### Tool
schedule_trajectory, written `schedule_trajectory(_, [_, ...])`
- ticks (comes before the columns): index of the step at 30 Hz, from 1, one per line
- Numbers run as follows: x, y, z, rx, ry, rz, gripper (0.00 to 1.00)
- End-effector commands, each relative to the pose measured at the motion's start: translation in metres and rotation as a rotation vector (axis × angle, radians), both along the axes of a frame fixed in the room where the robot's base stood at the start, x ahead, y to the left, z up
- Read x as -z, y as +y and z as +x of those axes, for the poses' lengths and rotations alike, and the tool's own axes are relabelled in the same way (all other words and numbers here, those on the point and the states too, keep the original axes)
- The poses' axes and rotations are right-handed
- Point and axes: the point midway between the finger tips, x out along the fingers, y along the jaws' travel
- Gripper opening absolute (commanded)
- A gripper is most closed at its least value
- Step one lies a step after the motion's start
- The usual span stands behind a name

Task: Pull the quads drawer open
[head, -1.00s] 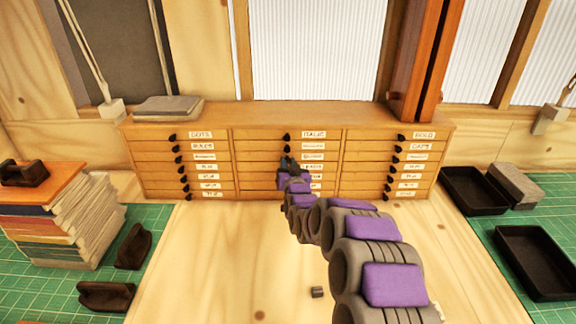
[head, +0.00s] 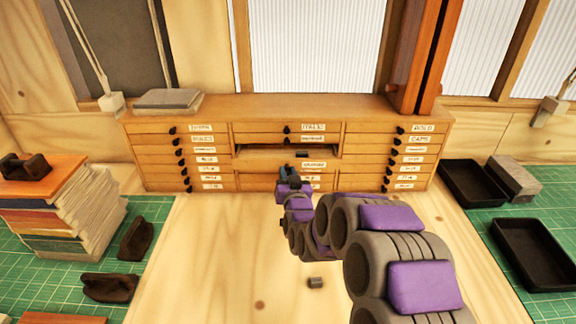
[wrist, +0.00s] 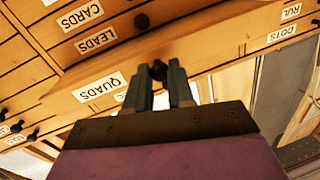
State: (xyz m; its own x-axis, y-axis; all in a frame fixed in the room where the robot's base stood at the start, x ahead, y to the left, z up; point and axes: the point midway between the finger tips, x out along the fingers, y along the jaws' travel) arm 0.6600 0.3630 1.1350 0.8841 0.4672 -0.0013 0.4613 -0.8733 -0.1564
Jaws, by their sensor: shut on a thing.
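The quads drawer (head: 314,165) is in the middle column of the wooden cabinet (head: 280,106). It stands partly out, with a dark opening behind its front in the head view. Its QUADS label (wrist: 100,91) shows upside down in the wrist view. My gripper (head: 288,170) is at the drawer front; in the wrist view its two fingers (wrist: 158,76) are closed on either side of the dark knob (wrist: 159,70). In the head view my arm hides part of the middle column and the knob.
The other drawers look closed, including the LEADS drawer (wrist: 94,40). A stack of books (head: 60,215) stands at left. Black trays (head: 540,262) lie at right.

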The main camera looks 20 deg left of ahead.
Motion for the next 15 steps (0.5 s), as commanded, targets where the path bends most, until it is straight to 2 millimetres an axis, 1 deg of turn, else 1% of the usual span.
schedule_trajectory(1, [0.000,-0.002,-0.009,-0.003,0.003,-0.003,0.00])
schedule_trajectory(3, [0.001,-0.005,-0.019,-0.003,0.005,-0.004,0.00])
schedule_trajectory(7, [0.001,-0.009,-0.032,-0.002,0.001,-0.003,0.00])
schedule_trajectory(10, [0.002,-0.011,-0.038,-0.003,0.003,-0.004,0.00])
schedule_trajectory(15, [0.002,-0.012,-0.039,-0.002,0.003,-0.005,0.00])
